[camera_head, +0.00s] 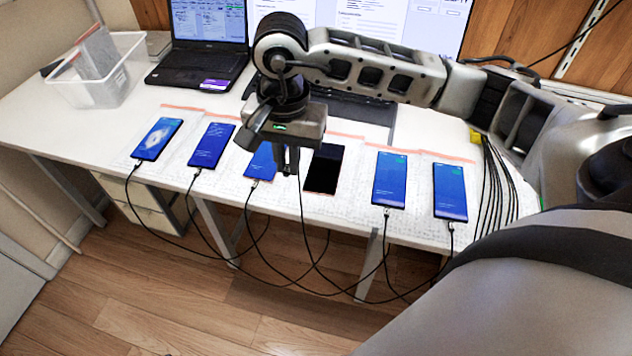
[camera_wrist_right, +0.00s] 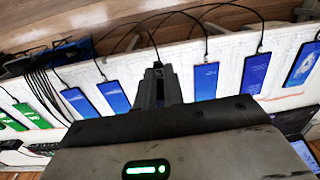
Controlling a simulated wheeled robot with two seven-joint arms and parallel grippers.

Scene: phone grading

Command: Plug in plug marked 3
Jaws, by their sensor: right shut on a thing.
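My right gripper (camera_head: 287,162) is shut on a dark cable plug, held above the desk between a blue-screened phone (camera_head: 261,160) and a black-screened phone (camera_head: 324,169). The plug is mostly hidden by the fingers, and I cannot read a number on it. Its black cable (camera_head: 303,225) hangs down past the desk's front edge. In the right wrist view the closed fingers (camera_wrist_right: 158,75) show with the cable (camera_wrist_right: 152,40) running away from their tips. The black-screened phone shows no plug at its near end. My left gripper is not in view.
Several blue-screened phones, such as the leftmost (camera_head: 157,139) and rightmost (camera_head: 450,192), lie in a row with cables at their near ends. A laptop (camera_head: 203,60) and a clear bin (camera_head: 98,80) stand behind at left. A cable bundle (camera_head: 492,180) lies at right.

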